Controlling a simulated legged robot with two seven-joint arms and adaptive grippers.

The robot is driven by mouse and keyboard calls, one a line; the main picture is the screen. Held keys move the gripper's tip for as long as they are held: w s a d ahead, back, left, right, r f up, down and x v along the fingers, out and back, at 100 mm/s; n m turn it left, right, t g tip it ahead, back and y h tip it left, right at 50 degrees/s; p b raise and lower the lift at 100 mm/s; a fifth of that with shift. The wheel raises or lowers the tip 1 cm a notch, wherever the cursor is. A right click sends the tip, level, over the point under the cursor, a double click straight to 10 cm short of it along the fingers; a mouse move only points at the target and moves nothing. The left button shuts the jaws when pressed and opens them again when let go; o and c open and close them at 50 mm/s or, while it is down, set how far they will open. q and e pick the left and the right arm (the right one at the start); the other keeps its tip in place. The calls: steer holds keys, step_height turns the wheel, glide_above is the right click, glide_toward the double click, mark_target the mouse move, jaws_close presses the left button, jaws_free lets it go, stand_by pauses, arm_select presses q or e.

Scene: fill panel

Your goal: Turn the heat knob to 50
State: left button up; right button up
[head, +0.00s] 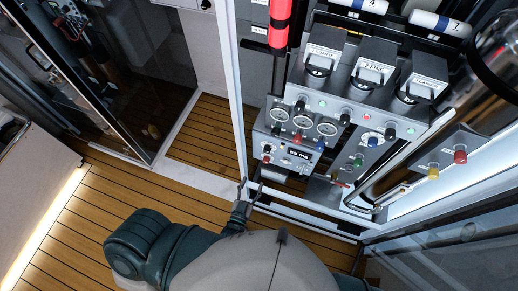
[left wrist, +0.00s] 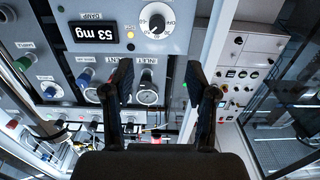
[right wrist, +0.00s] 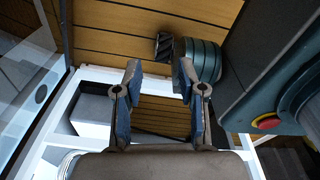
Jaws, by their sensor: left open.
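A round black knob on a white marked dial (left wrist: 157,20) shows at the top of the left wrist view, on a grey panel. I cannot read its label or exact setting. A small display (left wrist: 95,37) beside it appears upside down and seems to read 53 mg. In the head view the panel (head: 288,141) carries gauges and small knobs. My left gripper (head: 247,198) is in front of the panel's lower left corner. In the left wrist view its fingers (left wrist: 163,92) are apart and empty, short of the dial. My right gripper (right wrist: 155,88) is open and empty, away from the panel.
Three lidded hoppers (head: 371,74) stand above the panel. A white frame post (head: 236,95) rises left of it. A gauge (left wrist: 147,93) shows between my left fingers. A red button (right wrist: 266,122) sits at the right of the right wrist view. Wooden floor (head: 80,215) is open at left.

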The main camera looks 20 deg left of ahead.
mark_target(266, 152)
arm_select(q)
steer(key=w, duration=0.8)
steer(key=w+d, duration=0.1)
steer(key=w, duration=0.3)
steer(key=shift+r, duration=0.1)
steer(key=w, duration=0.3)
steer(key=shift+a, duration=0.3)
steer(key=shift+w, duration=0.2)
steer(key=shift+d, duration=0.6)
steer(key=c, duration=0.7)
jaws_close()
steer(key=shift+a, duration=0.35)
steer(key=shift+p, duration=0.4)
steer(key=shift+d, duration=0.15)
steer(key=o, duration=0.6)
jaws_free()
steer(key=shift+o, duration=0.5)
steer(key=shift+n, duration=0.3)
arm_select(e)
steer(key=shift+s+d+r, duration=0.25)
steer(key=shift+s+d, duration=0.2)
steer(key=shift+s, duration=0.3)
